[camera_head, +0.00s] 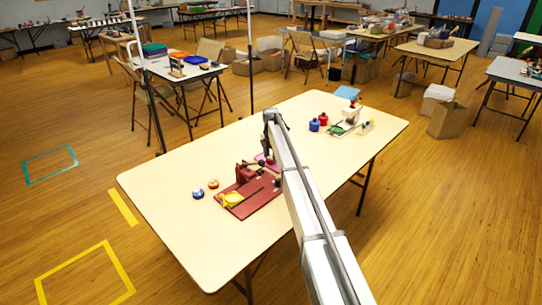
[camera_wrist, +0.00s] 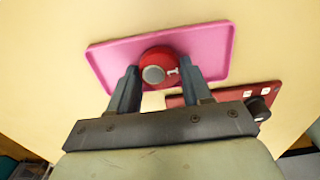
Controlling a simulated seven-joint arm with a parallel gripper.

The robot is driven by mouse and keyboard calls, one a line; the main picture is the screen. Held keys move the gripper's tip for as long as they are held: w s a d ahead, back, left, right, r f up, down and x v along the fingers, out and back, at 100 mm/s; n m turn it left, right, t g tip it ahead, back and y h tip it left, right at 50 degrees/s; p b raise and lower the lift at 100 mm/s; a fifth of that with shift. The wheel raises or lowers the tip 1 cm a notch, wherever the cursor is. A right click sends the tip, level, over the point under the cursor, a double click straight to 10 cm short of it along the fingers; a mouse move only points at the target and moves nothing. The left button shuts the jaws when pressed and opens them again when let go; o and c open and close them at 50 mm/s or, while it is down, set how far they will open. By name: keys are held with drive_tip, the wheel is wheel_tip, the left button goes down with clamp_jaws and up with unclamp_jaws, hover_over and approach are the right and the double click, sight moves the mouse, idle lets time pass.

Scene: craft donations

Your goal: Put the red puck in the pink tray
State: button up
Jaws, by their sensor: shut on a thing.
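In the wrist view, my gripper (camera_wrist: 161,72) is shut on a red puck (camera_wrist: 159,60), a round thing with a grey disc on its near face. The puck is between the fingertips and over the pink tray (camera_wrist: 112,55), inside its outline. I cannot tell whether it touches the tray floor. In the head view, the pink tray (camera_head: 261,157) shows only in part, at the middle of the table behind my arm. My gripper (camera_head: 272,153) is over it there, and the puck cannot be made out clearly.
A dark red board (camera_head: 260,199) with a red device and a yellow ring lies close to the tray. Two small round things, one blue (camera_head: 198,194) and one orange-red (camera_head: 213,184), lie left of it. Blue (camera_head: 314,126) and red (camera_head: 323,120) jars and a white machine (camera_head: 351,114) stand farther back.

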drive_tip(key=o, duration=1)
drive_tip(key=shift+r, duration=3.8)
